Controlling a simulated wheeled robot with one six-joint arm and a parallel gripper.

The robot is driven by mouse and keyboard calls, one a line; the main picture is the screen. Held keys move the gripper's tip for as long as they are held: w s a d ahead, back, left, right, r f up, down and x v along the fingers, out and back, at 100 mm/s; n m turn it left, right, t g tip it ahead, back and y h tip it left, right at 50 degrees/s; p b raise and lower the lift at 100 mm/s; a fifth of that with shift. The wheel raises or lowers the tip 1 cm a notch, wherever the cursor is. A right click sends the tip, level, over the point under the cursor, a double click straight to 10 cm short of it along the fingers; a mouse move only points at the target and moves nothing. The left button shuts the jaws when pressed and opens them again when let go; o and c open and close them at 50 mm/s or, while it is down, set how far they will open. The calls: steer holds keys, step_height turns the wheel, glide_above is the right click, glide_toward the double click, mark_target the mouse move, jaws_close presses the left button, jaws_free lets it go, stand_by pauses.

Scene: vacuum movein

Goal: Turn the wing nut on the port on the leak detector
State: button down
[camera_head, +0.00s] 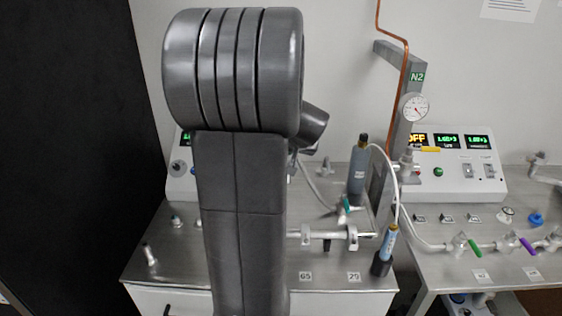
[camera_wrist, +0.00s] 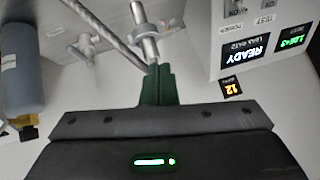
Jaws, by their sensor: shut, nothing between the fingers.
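In the wrist view, which looks upside down, my gripper (camera_wrist: 157,70) is shut, its green fingers together and empty. The fingertips are at the end of a metal port fitting (camera_wrist: 146,40) with a wider collar. I cannot tell whether they touch it. No wing nut can be made out clearly there; it may be hidden at the fingertips. The leak detector (camera_wrist: 225,55) is the white console at the upper right, its display reading READY. In the head view my arm covers most of this console (camera_head: 180,183), and my gripper is hidden.
A grey hose (camera_wrist: 103,32) runs close beside the fitting. A grey cylinder (camera_wrist: 22,75) stands at the left of the wrist view. In the head view, a gas bottle (camera_head: 357,172), a clamped pipe (camera_head: 318,236) and a gauge post (camera_head: 398,115) stand right of my arm.

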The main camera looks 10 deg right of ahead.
steer(key=s+f+p+x, duration=0.1)
steer(key=x, duration=1.1)
steer(key=shift+w+a+f+m+p, duration=0.15)
steer(key=shift+a+f+m+p, duration=0.15)
steer(key=shift+a+p, duration=0.1)
steer(key=shift+d+f+t+b, duration=0.15)
steer(key=shift+t+b, duration=0.15)
steer(key=shift+b, duration=0.6)
steer(key=shift+d+f+m+y+b, duration=0.1)
steer(key=shift+m+y+b, duration=0.45)
steer(key=shift+b, duration=2.15)
steer(key=y+b, duration=0.1)
steer(key=b, duration=0.1)
steer(key=shift+f+b, duration=0.2)
steer(key=shift+b, duration=0.2)
